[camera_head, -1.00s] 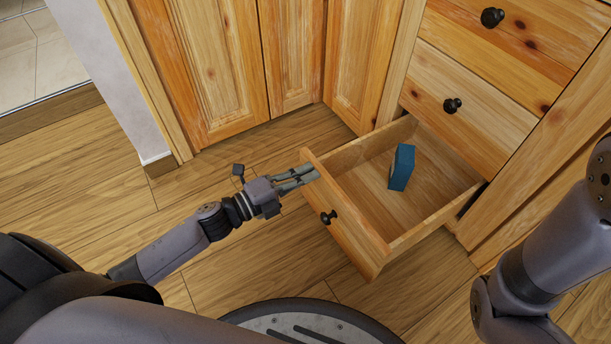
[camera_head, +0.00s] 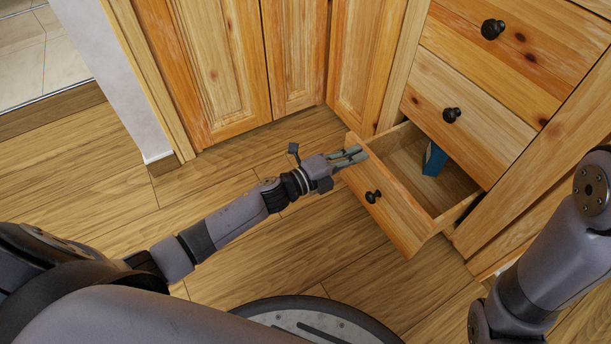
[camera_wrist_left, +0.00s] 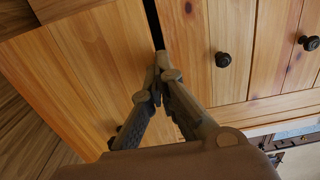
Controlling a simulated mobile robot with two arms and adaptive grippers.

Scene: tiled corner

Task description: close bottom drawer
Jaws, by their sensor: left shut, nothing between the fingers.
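The bottom drawer (camera_head: 405,212) is partly open, pulled out from the wooden cabinet, with a black knob (camera_head: 373,196) on its front. A blue box (camera_head: 434,159) stands inside it, partly hidden by the drawer above. My left gripper (camera_head: 361,153) is shut and empty, with its fingertips at the upper left corner of the drawer front. In the left wrist view, the shut fingertips (camera_wrist_left: 160,62) appear against the bottom drawer's front (camera_wrist_left: 85,75), by the dark gap at its edge. My right arm shows at the right of the head view, but its gripper is out of view.
Two closed drawers with black knobs (camera_head: 451,115) (camera_head: 492,29) are above the open one. Cabinet doors (camera_head: 292,55) stand behind the left gripper. The wooden floor (camera_head: 110,205) is clear to the left. A white wall end (camera_head: 115,85) is at the upper left.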

